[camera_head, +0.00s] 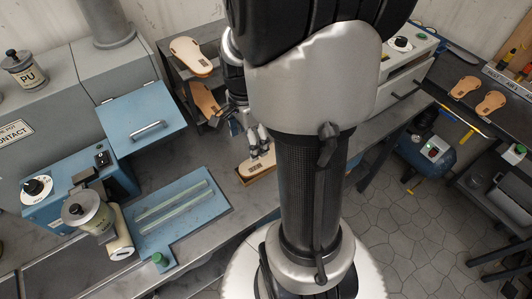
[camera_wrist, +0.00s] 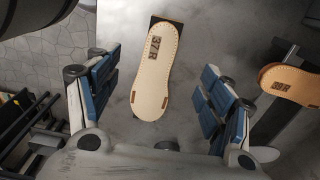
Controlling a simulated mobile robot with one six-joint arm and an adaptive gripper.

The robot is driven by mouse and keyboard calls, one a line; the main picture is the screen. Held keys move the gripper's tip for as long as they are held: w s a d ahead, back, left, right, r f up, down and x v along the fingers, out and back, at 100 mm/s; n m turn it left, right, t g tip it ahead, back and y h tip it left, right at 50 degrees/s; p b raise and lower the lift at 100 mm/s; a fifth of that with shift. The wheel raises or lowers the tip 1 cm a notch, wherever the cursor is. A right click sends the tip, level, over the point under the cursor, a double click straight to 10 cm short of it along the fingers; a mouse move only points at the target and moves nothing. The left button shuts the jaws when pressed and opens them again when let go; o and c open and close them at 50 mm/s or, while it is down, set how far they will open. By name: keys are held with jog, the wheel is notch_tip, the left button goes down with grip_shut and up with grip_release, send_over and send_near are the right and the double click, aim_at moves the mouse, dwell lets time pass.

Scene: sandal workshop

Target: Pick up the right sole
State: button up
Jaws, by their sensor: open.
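In the wrist view a pale sole (camera_wrist: 153,75) with a stitched edge and a stamp that reads like "37R" lies between the fingers of my gripper (camera_wrist: 158,105). The fingers are spread wide, one on each side, with clear gaps to the sole. A dark block shows beyond its stamped end. A more orange sole (camera_wrist: 292,85), also stamped, lies outside the right finger and is cut by the frame edge. In the head view my gripper (camera_head: 238,122) is partly hidden by my arm. A pale sole (camera_head: 190,57) and a tan sole (camera_head: 205,98) show to its left.
A blue plate with rails (camera_head: 182,222) and a blue machine (camera_head: 75,180) are at left. Two more soles (camera_head: 490,103) lie on the far right bench. Tiled floor is at lower right.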

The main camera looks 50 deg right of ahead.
jog(key=b, duration=0.2)
send_over(251, 167)
notch_tip(251, 167, down, 8)
jog(key=shift+a+r, duration=0.15)
jog(key=shift+r, duration=0.1)
jog(key=f+b, duration=0.2)
jog(key=f, duration=0.3)
jog(key=shift+d+f, duration=0.1)
jog(key=shift+d, duration=0.1)
jog(key=c, duration=1.3)
